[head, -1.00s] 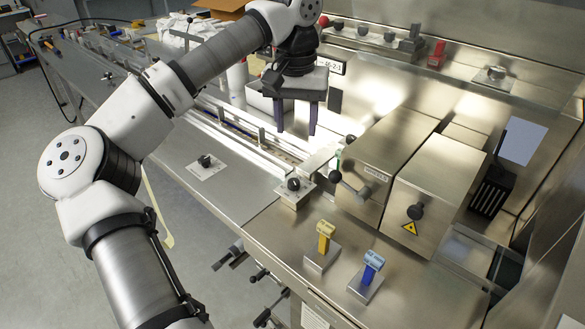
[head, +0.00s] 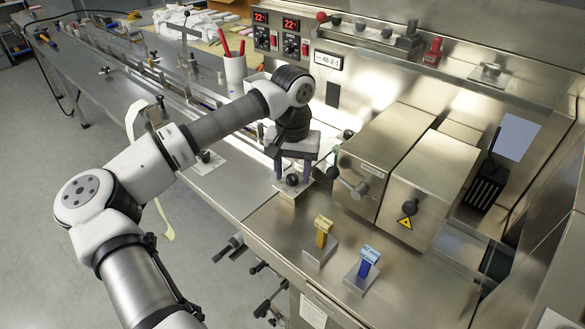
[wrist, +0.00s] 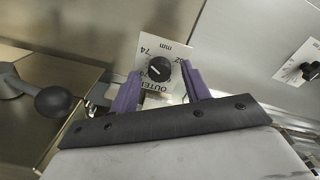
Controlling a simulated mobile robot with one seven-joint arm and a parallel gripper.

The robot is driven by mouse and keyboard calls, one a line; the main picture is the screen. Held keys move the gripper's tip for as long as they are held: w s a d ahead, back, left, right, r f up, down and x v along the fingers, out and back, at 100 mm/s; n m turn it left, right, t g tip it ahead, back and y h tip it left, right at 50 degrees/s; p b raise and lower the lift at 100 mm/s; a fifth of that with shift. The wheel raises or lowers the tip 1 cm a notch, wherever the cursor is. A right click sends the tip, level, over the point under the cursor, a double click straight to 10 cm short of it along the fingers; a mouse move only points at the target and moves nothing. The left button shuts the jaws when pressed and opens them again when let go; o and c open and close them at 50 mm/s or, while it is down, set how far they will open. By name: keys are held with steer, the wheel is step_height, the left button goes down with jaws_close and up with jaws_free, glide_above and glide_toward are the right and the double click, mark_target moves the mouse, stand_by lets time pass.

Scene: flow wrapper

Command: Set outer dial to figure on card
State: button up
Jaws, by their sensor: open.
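The outer dial (wrist: 159,69) is a black round knob with a white pointer line, on a pale plate marked "OUTE…", "mm" and "74"; part of the lettering is hidden. In the head view the dial (head: 292,180) sits on a small metal block at the counter's edge. My gripper (wrist: 160,73) is open, its two purple fingers on either side of the knob with gaps showing. In the head view my gripper (head: 292,170) is low over the dial. A white card (head: 520,137) stands at the right; I cannot read a figure on it.
A second dial (head: 205,157) lies to the left; it also shows in the wrist view (wrist: 311,70). A ball-ended lever (head: 345,182) is close right of my gripper. A yellow handle (head: 323,230) and blue handle (head: 368,260) stand in front. A label plate (head: 328,60) is behind.

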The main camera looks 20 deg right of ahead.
steer(key=c, duration=1)
